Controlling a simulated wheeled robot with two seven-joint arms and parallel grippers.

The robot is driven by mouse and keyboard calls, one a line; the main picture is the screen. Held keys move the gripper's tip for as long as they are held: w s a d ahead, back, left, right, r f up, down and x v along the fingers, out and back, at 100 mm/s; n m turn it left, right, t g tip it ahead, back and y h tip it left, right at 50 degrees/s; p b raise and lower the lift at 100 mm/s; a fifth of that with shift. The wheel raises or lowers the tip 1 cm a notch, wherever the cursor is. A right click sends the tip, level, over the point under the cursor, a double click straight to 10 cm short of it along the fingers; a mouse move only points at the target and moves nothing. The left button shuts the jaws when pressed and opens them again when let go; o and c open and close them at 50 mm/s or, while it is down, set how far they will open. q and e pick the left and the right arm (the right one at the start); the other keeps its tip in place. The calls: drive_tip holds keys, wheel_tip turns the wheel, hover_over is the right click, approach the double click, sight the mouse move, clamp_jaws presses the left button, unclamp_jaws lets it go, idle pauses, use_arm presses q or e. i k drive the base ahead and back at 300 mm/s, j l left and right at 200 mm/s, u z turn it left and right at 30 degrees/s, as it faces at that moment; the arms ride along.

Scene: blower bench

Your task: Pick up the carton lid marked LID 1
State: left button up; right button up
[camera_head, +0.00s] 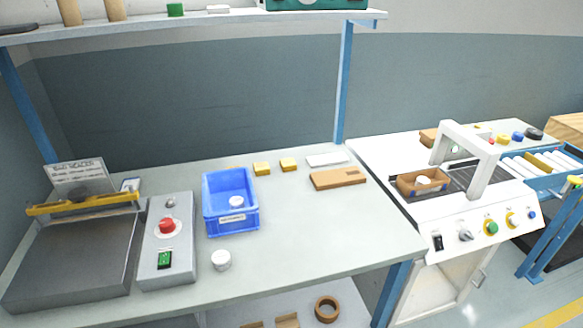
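A flat brown cardboard piece (338,179), which looks like a carton lid, lies on the right part of the bench. A small dark mark shows near its far edge, too small to read, so I cannot confirm LID 1. An open brown carton (424,182) with a white item inside sits on the belt of the white machine. Neither of my grippers is in view.
A blue bin (230,202) holding a white round part stands mid-bench, with a white jar (221,260) before it. Two yellow blocks (262,168) and a white flat piece (326,160) lie behind. A grey control box (168,240) stands left. The bench's front right is clear.

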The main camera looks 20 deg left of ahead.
sight(323, 180)
drive_tip(key=i+l+u, duration=0.25)
drive_tip(key=i, duration=0.25)
drive_tip(key=i+l+u, duration=0.25)
drive_tip(key=i+l, duration=0.15)
drive_tip(key=k+l, duration=0.1)
drive_tip(key=l, duration=0.3)
drive_tip(key=k+l, duration=0.1)
drive_tip(key=l, duration=0.3)
